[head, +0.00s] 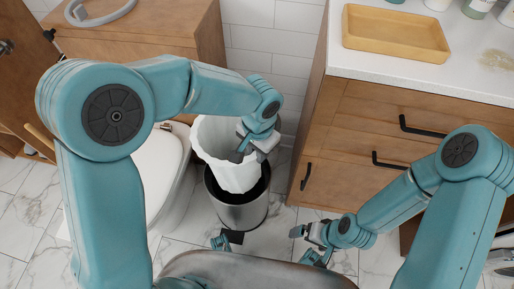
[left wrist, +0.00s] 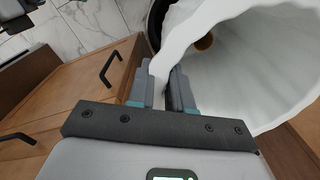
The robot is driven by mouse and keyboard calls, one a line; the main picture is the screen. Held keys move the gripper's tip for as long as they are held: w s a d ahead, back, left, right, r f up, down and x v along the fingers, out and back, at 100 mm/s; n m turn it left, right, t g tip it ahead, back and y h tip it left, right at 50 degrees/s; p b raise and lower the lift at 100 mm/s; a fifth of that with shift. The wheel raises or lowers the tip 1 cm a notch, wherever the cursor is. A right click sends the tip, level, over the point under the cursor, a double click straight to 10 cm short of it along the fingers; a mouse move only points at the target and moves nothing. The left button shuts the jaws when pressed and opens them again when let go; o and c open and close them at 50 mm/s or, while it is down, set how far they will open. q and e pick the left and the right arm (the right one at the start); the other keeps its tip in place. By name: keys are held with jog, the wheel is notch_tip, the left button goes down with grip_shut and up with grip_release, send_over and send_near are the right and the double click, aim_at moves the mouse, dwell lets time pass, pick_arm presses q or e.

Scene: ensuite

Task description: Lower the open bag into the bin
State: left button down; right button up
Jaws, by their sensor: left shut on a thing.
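The white bag (head: 226,166) is open, its wide mouth facing up. My left gripper (head: 246,152) is shut on the right side of its rim. In the left wrist view the bag (left wrist: 245,60) fills the upper right, and its edge runs between the fingers of my left gripper (left wrist: 163,88). The grey bin (head: 241,214) with a dark inside stands on the floor under the bag. The bag's lower end overlaps the bin's mouth; how deep it sits is unclear. My right gripper (head: 304,244) is open and empty, right of the bin.
A toilet (head: 158,172) stands close left of the bin. A wooden vanity (head: 345,120) with black handles stands to the right, a yellow tray (head: 394,34) on its top. A wooden cabinet (head: 150,35) is behind.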

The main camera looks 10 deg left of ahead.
pick_arm(q)
notch_tip(320, 180, down, 10)
jog(key=b, duration=0.7)
jog(key=shift+r, duration=0.1)
jog(key=shift+f+b, duration=0.9)
jog(key=shift+f, duration=0.1)
jog(key=shift+w+a, duration=0.25)
jog(key=shift+a, duration=0.05)
grip_release()
dwell(0.6)
jog(key=shift+r, duration=0.1)
dwell(0.8)
notch_tip(320, 180, up, 8)
jog(key=p, duration=0.6)
send_over(255, 170)
jog(key=shift+w, duration=0.3)
